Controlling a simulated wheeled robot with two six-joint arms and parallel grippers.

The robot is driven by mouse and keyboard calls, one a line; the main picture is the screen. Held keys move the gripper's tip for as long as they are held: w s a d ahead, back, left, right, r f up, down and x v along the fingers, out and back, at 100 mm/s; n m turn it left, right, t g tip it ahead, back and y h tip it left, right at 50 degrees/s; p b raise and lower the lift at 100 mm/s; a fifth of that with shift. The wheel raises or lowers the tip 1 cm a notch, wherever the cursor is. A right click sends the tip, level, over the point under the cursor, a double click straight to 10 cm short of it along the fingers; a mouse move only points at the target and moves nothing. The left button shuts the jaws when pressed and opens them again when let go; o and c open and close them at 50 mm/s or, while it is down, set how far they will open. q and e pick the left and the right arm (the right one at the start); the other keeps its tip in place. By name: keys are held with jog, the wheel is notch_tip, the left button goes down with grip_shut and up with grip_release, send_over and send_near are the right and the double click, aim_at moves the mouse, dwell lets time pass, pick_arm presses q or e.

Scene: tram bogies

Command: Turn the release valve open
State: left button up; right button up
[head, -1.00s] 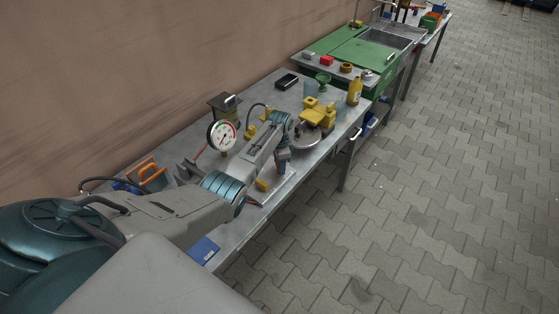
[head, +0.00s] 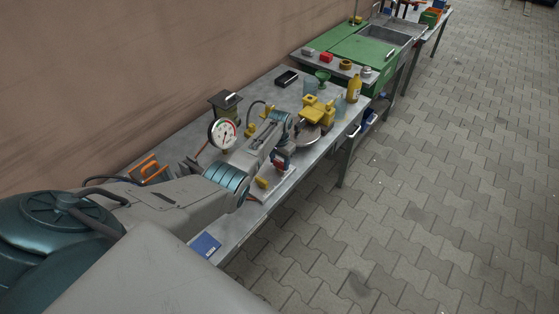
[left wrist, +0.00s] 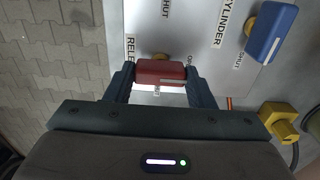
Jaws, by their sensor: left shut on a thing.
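The red release valve handle (left wrist: 160,72) is between the two fingers of my left gripper (left wrist: 160,84) in the left wrist view. The fingers are shut on its two ends, and the handle lies crosswise in the picture. A brass-coloured fitting shows just behind it. A partly hidden label beginning "RELE" is on the pale panel (left wrist: 185,25) beside it. A blue handle (left wrist: 271,33) near the "CYLINDER" label is to the right, apart from the gripper. In the head view my left gripper (head: 280,166) is low over the bench, with red showing at its fingers. My right gripper is not in view.
A round pressure gauge (head: 222,134) stands left of my left forearm on the metal bench (head: 235,227). Yellow fittings (head: 315,110), a yellow bottle (head: 354,89) and a green funnel (head: 322,76) are beyond the gripper. The paved floor (head: 430,210) to the right is clear.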

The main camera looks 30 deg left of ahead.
aim_at(280, 162)
pick_arm(q)
jog(key=shift+w+r, duration=0.1)
jog(key=shift+r, duration=0.05)
jog(key=o, duration=1)
notch_tip(280, 162, up, 11)
jog(key=shift+f+b, duration=0.15)
jog(key=shift+b, duration=0.65)
